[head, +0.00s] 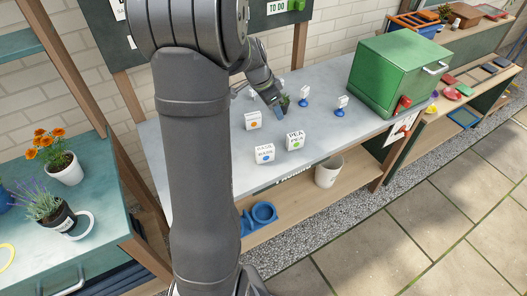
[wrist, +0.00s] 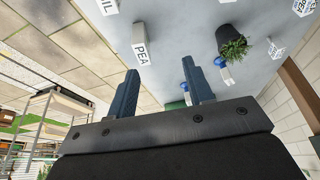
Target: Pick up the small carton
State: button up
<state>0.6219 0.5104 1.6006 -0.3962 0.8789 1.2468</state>
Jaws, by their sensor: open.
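Several small white cartons stand on the grey bench (head: 225,172). I cannot tell which one is meant. My gripper (head: 279,117) is open and empty above the bench, behind these cartons; in the wrist view its fingers (wrist: 160,82) are spread apart.
A dark potted plant (wrist: 229,38) stands close to my gripper. A green box (head: 398,70) fills the bench's right end.

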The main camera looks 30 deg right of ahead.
jog(key=s+a+r+m, duration=0.15)
jog(key=a+r, duration=0.25)
jog(key=a, duration=0.7)
send_near(264, 148)
jog(key=shift+g, duration=0.3)
jog(key=x, duration=0.2)
jog(key=w+x, duration=0.1)
jog(key=x, duration=0.2)
jog(key=shift+w+d+f, duration=0.1)
jog(key=shift+d+f, duration=0.1)
jog(key=shift+f, duration=0.1)
jog(key=x, duration=0.4)
jog(key=shift+s+a+f, duration=0.1)
jog(key=shift+s+f, duration=0.05)
jog(key=shift+s, duration=0.25)
jog(key=shift+d+f, duration=0.2)
jog(key=shift+f, duration=0.25)
grip_shut()
